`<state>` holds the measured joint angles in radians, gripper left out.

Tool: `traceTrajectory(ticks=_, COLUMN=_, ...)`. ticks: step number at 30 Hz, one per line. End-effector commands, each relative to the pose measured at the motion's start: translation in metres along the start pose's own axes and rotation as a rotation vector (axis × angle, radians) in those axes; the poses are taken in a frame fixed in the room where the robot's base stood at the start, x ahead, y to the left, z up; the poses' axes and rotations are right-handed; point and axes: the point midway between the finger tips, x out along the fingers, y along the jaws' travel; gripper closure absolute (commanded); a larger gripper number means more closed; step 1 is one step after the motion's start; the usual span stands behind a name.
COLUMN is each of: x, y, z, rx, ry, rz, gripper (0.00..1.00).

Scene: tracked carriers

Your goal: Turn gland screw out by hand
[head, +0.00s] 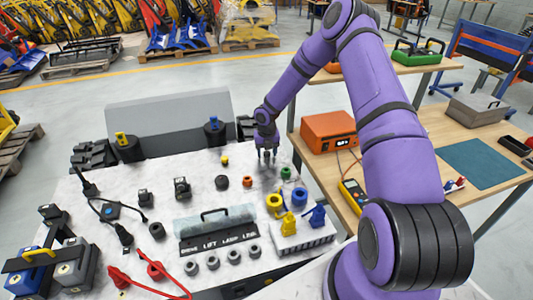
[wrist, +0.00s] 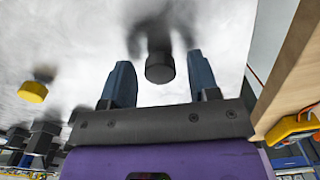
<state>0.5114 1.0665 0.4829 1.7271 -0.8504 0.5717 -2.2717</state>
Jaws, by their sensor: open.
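My gripper (head: 267,156) hangs over the back right part of the white worktop (head: 190,215). In the wrist view its two dark blue fingers (wrist: 160,85) are apart. A dark round knob-like piece (wrist: 160,68) shows between the fingertips, with clear space on both sides of it. It looks like the gland screw, but I cannot be sure. I cannot tell how far below the fingertips it lies, and nothing is gripped. In the head view this piece is not clearly told apart from the fingers.
A small yellow piece (head: 225,160) stands left of my gripper; it also shows in the wrist view (wrist: 32,92). An orange ring (head: 247,181) and a black knob (head: 222,182) are nearby. A wooden bench with an orange box (head: 328,132) and a yellow meter (head: 352,193) stands right.

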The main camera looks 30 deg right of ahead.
Motion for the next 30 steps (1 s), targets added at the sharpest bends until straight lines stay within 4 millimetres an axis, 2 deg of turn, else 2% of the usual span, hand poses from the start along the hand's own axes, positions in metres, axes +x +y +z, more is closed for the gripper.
traceTrajectory(ticks=3, x=-0.0004, y=0.0003, z=0.0003, rx=0.125, ry=-0.002, rz=0.000, gripper=0.45)
traceTrajectory(ticks=8, x=-0.0005, y=0.0001, z=0.0003, rx=0.232, ry=-0.001, rz=-0.001, gripper=0.45)
traceTrajectory(ticks=18, x=-0.0005, y=0.0004, z=0.0003, rx=0.854, ry=-0.002, rz=0.000, gripper=0.45)
traceTrajectory(ticks=26, x=-0.0003, y=0.0005, z=0.0002, rx=1.073, ry=-0.001, rz=0.000, gripper=0.45)
traceTrajectory(ticks=30, x=-0.0003, y=0.0008, z=0.0001, rx=1.333, ry=-0.002, rz=0.000, gripper=0.45)
